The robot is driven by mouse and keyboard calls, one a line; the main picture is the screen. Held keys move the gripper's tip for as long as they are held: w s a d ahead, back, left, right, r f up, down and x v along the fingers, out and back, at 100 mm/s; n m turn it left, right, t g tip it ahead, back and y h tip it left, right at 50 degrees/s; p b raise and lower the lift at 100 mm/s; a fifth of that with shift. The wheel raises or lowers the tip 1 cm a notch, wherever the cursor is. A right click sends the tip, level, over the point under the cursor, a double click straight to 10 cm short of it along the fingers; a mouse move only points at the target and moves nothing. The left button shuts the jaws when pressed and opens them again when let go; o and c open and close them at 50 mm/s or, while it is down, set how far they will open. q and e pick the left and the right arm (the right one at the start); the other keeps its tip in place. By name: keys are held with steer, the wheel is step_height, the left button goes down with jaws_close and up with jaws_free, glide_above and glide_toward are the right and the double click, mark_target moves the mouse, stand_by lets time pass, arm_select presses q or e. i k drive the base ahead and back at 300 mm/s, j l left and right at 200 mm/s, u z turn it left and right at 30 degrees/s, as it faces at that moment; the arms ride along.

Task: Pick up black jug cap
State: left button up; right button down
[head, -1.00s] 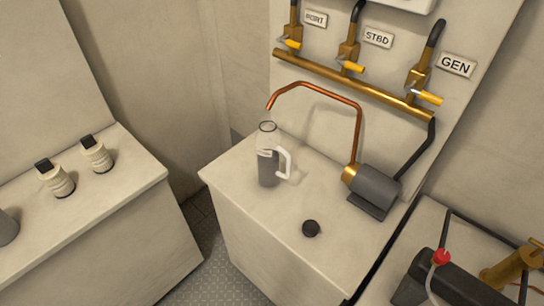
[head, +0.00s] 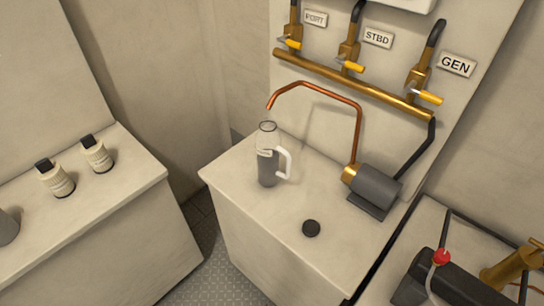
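The black jug cap (head: 311,228) lies on the pale top of the middle cabinet (head: 262,223), towards its front right. A clear jug (head: 267,152) with a white handle and a dark grey lower part stands upright behind and left of the cap. The jug's mouth is open, below the end of a copper spout. Neither of my grippers is in the head view.
The copper pipe (head: 358,120) rises from a grey pump (head: 375,187) right of the jug. Two black-capped bottles (head: 96,153) stand on the left bench. Brass valves (head: 418,80) line the back panel. Bare countertop surrounds the cap.

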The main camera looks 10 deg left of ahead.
mark_target(311, 228)
steer(key=k+l+u, duration=0.1)
steer(key=u, duration=0.25)
steer(key=k+u, duration=0.2)
steer(key=u, duration=0.2)
steer(key=k+u, duration=0.15)
steer(key=u, duration=0.2)
